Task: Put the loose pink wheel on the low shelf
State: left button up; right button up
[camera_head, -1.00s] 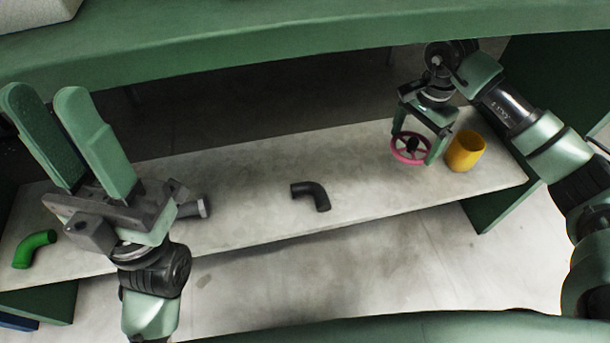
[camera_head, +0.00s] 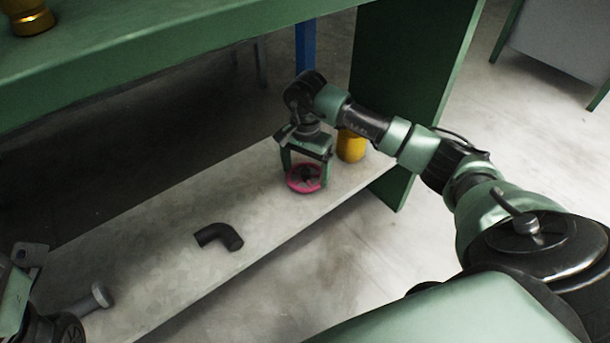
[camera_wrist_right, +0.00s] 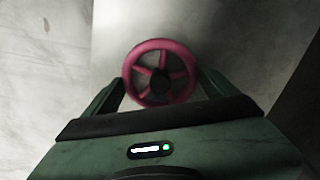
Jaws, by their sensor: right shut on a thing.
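The pink wheel (camera_head: 305,189) has a dark hub and is in my right gripper (camera_head: 305,180), over the right part of the low grey shelf (camera_head: 268,205). The gripper points down and is shut on the wheel. In the right wrist view the wheel (camera_wrist_right: 160,82) sits face-on between the two fingers (camera_wrist_right: 158,90). I cannot tell whether the wheel touches the shelf. Only a piece of my left gripper (camera_head: 18,292) shows at the lower left edge, and its fingers are out of view.
A yellow cup (camera_head: 350,146) stands on the shelf just behind and right of the wheel. A black elbow pipe (camera_head: 220,237) lies left of it, and a grey part (camera_head: 100,295) lies farther left. The green upper shelf (camera_head: 150,62) overhangs behind; a green side panel (camera_head: 410,90) closes the right end.

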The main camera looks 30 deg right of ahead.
jog(key=shift+f, duration=0.35)
jog(key=shift+r, duration=0.1)
jog(key=shift+f, duration=0.2)
jog(key=o, duration=1.3)
jog(key=shift+o, duration=0.2)
jog(key=shift+r, duration=0.1)
